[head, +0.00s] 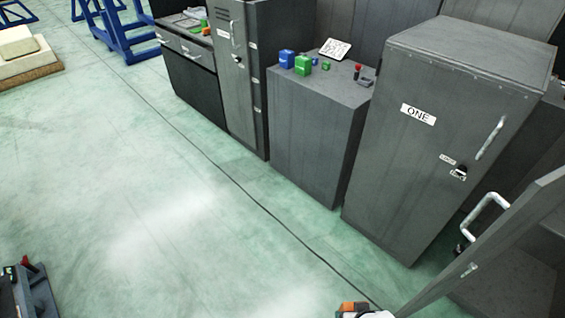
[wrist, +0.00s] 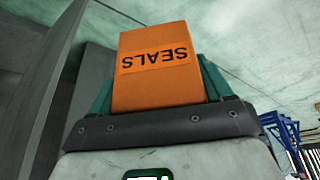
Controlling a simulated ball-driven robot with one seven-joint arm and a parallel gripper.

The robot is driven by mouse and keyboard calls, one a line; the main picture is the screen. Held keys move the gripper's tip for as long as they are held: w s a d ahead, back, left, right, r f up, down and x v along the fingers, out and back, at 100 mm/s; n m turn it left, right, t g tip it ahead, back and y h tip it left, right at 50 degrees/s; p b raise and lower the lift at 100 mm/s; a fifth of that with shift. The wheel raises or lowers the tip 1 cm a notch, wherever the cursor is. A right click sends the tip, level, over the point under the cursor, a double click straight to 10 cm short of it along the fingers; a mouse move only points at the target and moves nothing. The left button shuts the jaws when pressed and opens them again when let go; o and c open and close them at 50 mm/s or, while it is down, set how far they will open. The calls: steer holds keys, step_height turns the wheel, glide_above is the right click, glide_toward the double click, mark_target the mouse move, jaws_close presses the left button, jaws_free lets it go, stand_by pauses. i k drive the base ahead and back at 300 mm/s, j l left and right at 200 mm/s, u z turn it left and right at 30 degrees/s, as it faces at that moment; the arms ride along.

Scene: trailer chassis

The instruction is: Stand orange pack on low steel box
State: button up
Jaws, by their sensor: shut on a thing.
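My gripper (wrist: 158,92) is shut on the orange pack (wrist: 155,80), with one green finger on each side of it. The pack is a box shape labelled SEALS, and the lettering appears upside down in the wrist view. In the head view only a bit of the orange pack (head: 352,307) shows at the bottom edge, beside a white part of my arm. A low grey steel box (head: 315,145) stands between two taller grey cabinets. Its top bears blue and green packs at the left and back, a sign plate and a red-topped item.
A tall cabinet marked ONE (head: 420,150) stands right of the low box. An open grey door with a handle (head: 485,205) juts out at lower right. Blue frames (head: 115,30) stand far left. A dark item (head: 28,290) lies at lower left. The green floor in the middle is clear.

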mark_target(344, 87)
steer(key=i+u, duration=0.1)
steer(key=u, duration=0.7)
steer(key=i+u, duration=0.15)
steer(key=u, duration=0.6)
steer(key=i+l+u, duration=0.1)
steer(key=i+l, duration=1.4)
steer(key=i+z, duration=0.4)
steer(key=i+j+z, duration=0.2)
steer(key=i+z, duration=0.3)
steer(key=z, duration=1.65)
